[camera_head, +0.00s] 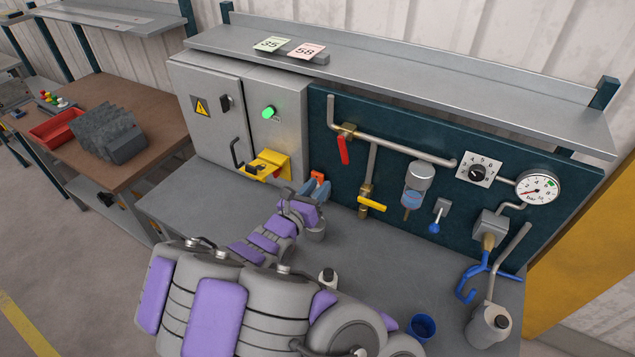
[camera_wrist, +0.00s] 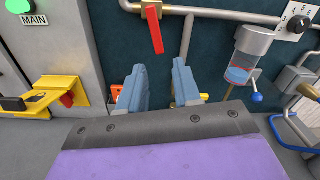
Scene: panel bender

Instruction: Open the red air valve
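The red air valve handle (camera_head: 343,150) hangs down from a brass fitting on the grey pipe of the dark teal panel. In the wrist view the red handle (camera_wrist: 154,29) shows at the top, slightly tilted, just above and beyond the fingers. My gripper (camera_head: 314,190) is low over the bench, below and left of the red handle. In the wrist view my gripper (camera_wrist: 160,84) has its two blue-grey fingers apart with nothing between them. The fingers do not touch the handle.
A yellow-handled valve (camera_head: 372,204) is on the lower pipe, right of my gripper. A grey cabinet (camera_head: 225,110) with a yellow bracket (camera_head: 268,167) stands left. A filter bowl (camera_head: 416,187), a gauge (camera_head: 538,187) and a blue hose (camera_head: 470,281) are right. Bottles and a blue cup (camera_head: 421,328) stand on the bench.

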